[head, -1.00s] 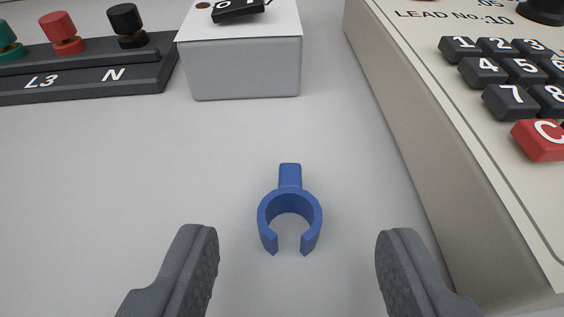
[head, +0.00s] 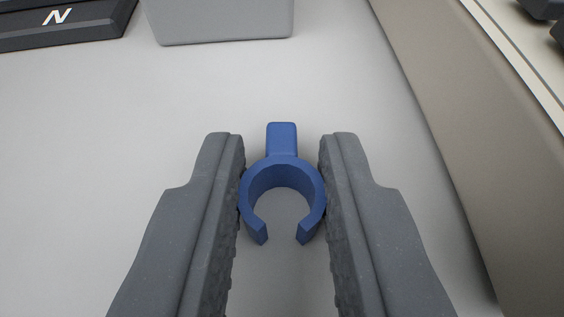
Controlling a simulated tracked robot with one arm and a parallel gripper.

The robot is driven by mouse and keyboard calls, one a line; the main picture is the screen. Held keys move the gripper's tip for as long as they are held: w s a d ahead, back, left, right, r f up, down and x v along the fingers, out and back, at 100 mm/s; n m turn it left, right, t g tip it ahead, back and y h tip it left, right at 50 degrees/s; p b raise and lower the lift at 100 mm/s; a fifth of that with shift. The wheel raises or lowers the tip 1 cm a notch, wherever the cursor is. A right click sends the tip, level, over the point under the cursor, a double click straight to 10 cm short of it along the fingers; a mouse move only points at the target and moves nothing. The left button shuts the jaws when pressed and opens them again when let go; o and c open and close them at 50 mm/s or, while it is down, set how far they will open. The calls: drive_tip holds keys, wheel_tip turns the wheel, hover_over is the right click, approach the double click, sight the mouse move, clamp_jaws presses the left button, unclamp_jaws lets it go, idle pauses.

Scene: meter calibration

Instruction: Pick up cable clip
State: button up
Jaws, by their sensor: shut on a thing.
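The cable clip (head: 282,172) is a blue open ring with a short tab, in the middle of the head view. Its tab points away from me and its gap faces me. My gripper (head: 282,185) has one dark grey finger on each side of the ring, and both pads touch its outer sides. It is shut on the clip. The clip is at or very near the light grey surface; I cannot tell whether it is lifted.
A beige keypad device (head: 440,110) stands close on the right, its side wall running along my right finger. A grey box (head: 220,22) is behind the clip. A black terminal strip (head: 62,22) marked N is at the back left. The surface on the left is clear.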

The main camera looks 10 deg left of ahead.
drive_tip(key=shift+r, duration=0.1)
drive_tip(key=shift+r, duration=0.5)
wheel_tip(320, 180, up, 3)
drive_tip(key=shift+f+p, duration=0.15)
drive_tip(key=shift+p, duration=0.6)
drive_tip(key=s+r+b, duration=0.1)
drive_tip(key=s+b, duration=0.4)
drive_tip(key=s, duration=1.1)
